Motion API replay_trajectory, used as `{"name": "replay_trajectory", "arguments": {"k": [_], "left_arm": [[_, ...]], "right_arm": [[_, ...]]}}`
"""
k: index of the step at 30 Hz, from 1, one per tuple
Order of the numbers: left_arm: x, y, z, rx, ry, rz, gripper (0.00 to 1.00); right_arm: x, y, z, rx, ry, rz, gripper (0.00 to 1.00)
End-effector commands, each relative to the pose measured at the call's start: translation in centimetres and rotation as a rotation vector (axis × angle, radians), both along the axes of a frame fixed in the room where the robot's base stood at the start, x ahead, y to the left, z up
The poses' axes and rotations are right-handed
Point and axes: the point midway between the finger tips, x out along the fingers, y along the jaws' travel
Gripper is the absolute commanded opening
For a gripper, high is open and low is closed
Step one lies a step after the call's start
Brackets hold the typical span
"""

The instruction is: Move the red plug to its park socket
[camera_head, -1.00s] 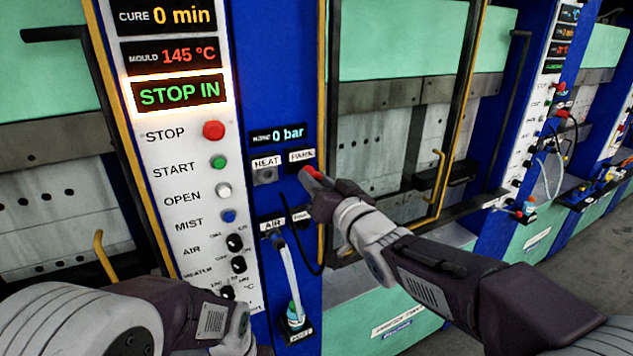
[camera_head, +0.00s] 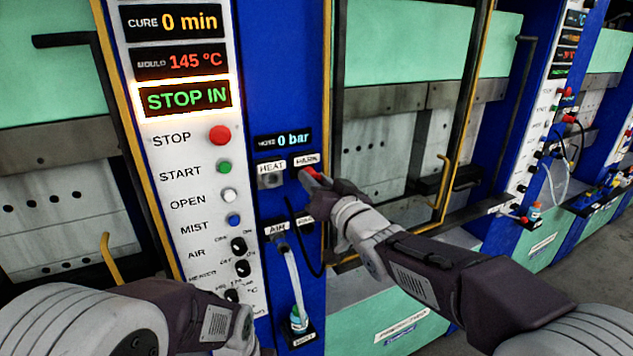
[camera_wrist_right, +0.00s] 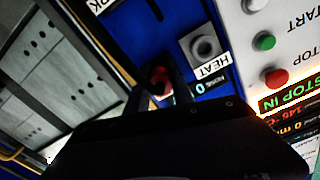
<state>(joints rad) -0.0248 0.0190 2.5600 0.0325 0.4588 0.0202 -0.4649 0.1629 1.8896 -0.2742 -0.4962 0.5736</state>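My right gripper (camera_head: 313,178) is shut on the red plug (camera_head: 310,172), just in front of the blue panel. In the right wrist view, the red plug (camera_wrist_right: 160,80) sits between the dark fingers (camera_wrist_right: 168,88). The PARK label (camera_head: 306,160) shows just above the plug in the head view; the socket under it is hidden behind plug and gripper. The grey HEAT socket (camera_head: 271,181) is empty, to the left; it also shows in the right wrist view (camera_wrist_right: 205,46). I cannot tell whether the plug touches the panel. My left gripper is out of view.
The AIR fitting (camera_head: 280,240) with its pale hose (camera_head: 293,275) is below HEAT. A black cable (camera_head: 304,255) hangs below my right gripper. The button column (camera_head: 195,215) stands to the left. A yellow handle (camera_head: 446,185) is on the right.

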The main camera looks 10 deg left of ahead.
Motion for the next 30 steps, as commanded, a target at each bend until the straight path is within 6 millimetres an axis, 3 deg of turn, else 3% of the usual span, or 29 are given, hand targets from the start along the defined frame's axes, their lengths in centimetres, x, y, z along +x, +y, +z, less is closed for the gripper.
{"name": "replay_trajectory", "arguments": {"k": [1, 2, 17, 30], "left_arm": [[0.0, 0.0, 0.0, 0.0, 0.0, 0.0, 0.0], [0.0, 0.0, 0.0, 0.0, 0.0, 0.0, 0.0], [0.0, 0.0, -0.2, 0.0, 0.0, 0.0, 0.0], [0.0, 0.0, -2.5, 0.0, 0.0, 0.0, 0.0]], "right_arm": [[0.0, 0.0, 0.1, 0.001, -0.001, 0.001, 0.44], [0.0, 0.0, 0.1, 0.001, -0.001, 0.001, 0.52], [-0.2, -0.2, -0.1, -0.001, -0.001, 0.0, 0.53], [-6.7, -4.5, 0.0, 0.0, -0.003, -0.001, 0.53]]}}
